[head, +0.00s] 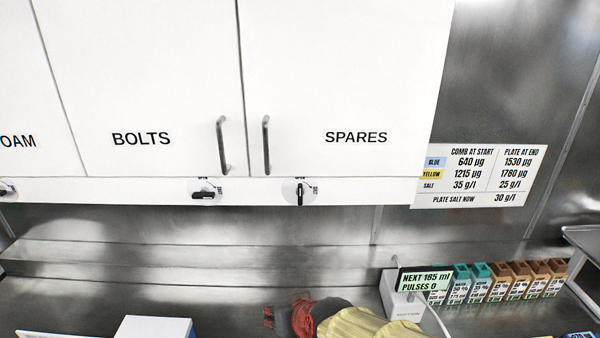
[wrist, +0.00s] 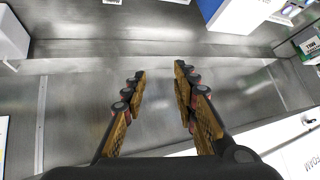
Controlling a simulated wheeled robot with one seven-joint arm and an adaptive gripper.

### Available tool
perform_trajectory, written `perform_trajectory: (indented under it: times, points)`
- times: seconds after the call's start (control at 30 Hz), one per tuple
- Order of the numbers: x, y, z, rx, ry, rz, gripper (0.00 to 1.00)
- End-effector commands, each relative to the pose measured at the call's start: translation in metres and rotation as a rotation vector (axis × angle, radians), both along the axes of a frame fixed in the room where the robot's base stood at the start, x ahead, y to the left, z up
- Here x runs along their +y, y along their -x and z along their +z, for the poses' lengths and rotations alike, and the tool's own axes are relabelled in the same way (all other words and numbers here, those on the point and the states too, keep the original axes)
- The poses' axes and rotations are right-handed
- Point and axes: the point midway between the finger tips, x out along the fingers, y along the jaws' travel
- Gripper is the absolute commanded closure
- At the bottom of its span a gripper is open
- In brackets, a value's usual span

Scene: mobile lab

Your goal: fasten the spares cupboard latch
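The spares cupboard (head: 340,80) is a white door marked SPARES in the head view; it looks closed. Its latch (head: 300,192) is a small black lever on a pale round plate in the strip below the door. The lever stands upright, and the tiny lettering around it is too small to read. My gripper (wrist: 160,72) is open and empty in the wrist view, its two fingers apart over bare metal.
The bolts cupboard (head: 150,80) has its latch lever (head: 204,194) lying sideways. The wall beneath the cupboards is bare.

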Motion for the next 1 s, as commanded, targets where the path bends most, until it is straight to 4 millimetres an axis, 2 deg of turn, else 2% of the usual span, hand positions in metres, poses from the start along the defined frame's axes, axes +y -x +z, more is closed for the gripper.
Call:
perform_trajectory:
  times: [0.03, 0.1, 0.2, 0.3, 0.4, 0.53, 0.63, 0.77, 1.0]
  points:
    - [0.015, -0.018, 0.014, -0.060, -0.022, -0.011, 0.71]
    - [0.027, -0.045, 0.030, -0.161, -0.050, -0.044, 0.71]
    - [0.031, -0.083, 0.055, -0.315, -0.077, -0.112, 0.71]
    - [0.017, -0.117, 0.085, -0.479, -0.085, -0.205, 0.71]
    - [-0.004, -0.138, 0.125, -0.633, -0.087, -0.294, 0.71]
    - [-0.026, -0.147, 0.163, -0.771, -0.067, -0.371, 0.71]
    - [-0.035, -0.149, 0.176, -0.827, -0.048, -0.393, 0.71]
    - [-0.036, -0.154, 0.181, -0.848, -0.028, -0.391, 0.71]
    - [-0.034, -0.188, 0.181, -0.845, -0.028, -0.391, 0.71]
